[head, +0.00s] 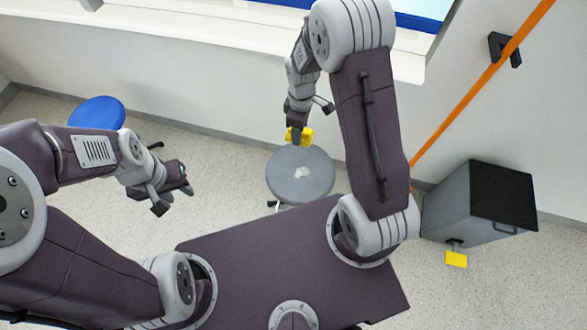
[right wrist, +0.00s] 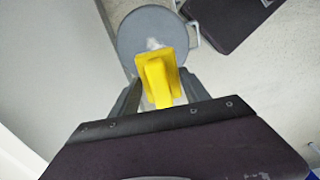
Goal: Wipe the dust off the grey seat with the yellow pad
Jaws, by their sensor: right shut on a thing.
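The round grey seat (head: 287,187) stands at the middle of the head view, with a pale dust patch (head: 302,173) near its centre. The seat (right wrist: 140,25) and dust (right wrist: 152,43) also show in the right wrist view. My right gripper (head: 296,134) is shut on the yellow pad (head: 305,138), which appears by the seat's far edge. In the right wrist view the yellow pad (right wrist: 155,70) sits between the fingers of my right gripper (right wrist: 158,88). I cannot tell its height over the seat. My left gripper (head: 174,191) is open and empty, left of the seat.
A blue round stool (head: 97,112) stands at the left by the wall. An orange rail (head: 480,85) runs along the wall.

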